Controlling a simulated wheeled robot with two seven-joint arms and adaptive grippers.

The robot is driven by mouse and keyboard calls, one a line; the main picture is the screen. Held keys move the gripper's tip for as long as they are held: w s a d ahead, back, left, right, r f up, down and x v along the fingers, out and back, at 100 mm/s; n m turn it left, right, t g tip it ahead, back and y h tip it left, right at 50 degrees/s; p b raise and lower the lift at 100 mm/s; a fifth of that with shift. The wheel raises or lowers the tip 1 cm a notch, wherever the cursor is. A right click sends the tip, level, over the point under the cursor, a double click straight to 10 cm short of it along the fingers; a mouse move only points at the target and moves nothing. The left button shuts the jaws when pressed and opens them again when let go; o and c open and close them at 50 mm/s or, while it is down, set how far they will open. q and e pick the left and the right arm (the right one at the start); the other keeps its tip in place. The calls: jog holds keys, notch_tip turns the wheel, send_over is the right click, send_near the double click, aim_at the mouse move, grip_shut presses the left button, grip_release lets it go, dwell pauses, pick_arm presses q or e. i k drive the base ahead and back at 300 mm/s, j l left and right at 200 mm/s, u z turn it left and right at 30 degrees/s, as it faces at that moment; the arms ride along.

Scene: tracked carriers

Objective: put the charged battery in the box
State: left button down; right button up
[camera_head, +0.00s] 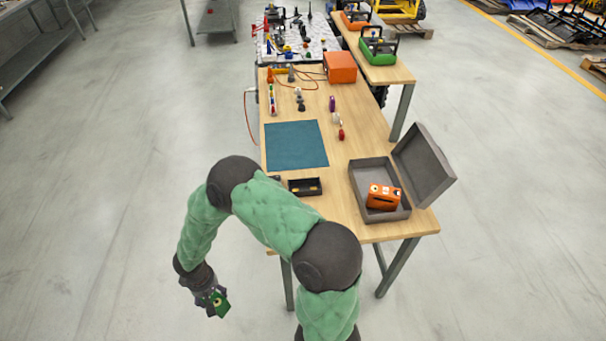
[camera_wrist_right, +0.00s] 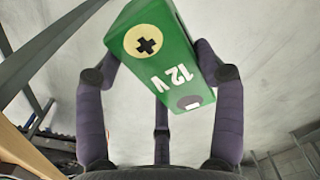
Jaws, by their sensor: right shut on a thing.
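My right gripper (camera_head: 206,292) is shut on a green battery (camera_head: 217,303), held in the air beyond the table's left side. In the right wrist view the green battery (camera_wrist_right: 170,60) sits tilted between the fingers (camera_wrist_right: 163,95) and shows "12 V", a plus mark on a yellow disc and a pale minus mark. A grey box (camera_head: 368,172) stands on the table's right side with its lid (camera_head: 424,165) open to the right. An orange battery-like block (camera_head: 382,197) lies inside it. My left gripper is not in view.
A small black tray (camera_head: 305,187) and a blue-green mat (camera_head: 296,145) lie on the wooden table (camera_head: 340,218). Small tools and an orange unit (camera_head: 340,67) with cables are farther back. My right arm crosses the table's front left. Open floor lies to the left.

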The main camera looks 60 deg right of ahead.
aim_at(371, 180)
jog(key=k+l, duration=0.95)
